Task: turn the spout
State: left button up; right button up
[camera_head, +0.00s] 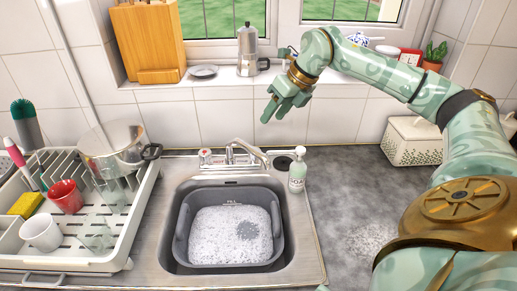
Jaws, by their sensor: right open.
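The silver spout (249,151) of the faucet stands at the back edge of the sink and points toward the right front, over the basin. A handle with a red mark (205,156) is at its left. My right gripper (273,117) is open and empty, in the air above and a little right of the spout, in front of the tiled wall. It looks apart from the spout. My left gripper is not in view.
A grey tub (181,238) of suds sits in the sink. A soap bottle (297,175) stands right of the spout. A dish rack (121,248) with a pot (112,142) is at the left. A moka pot (247,50) stands on the sill. The right counter (345,190) is mostly clear.

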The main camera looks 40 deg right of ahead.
jog(key=d, duration=0.2)
jog(key=b, duration=0.1)
send_near(257, 150)
jog(key=shift+m+h, duration=0.3)
jog(key=x, duration=0.9)
jog(key=shift+w+a+f, duration=0.1)
jog(key=shift+a, duration=0.1)
grip_shut()
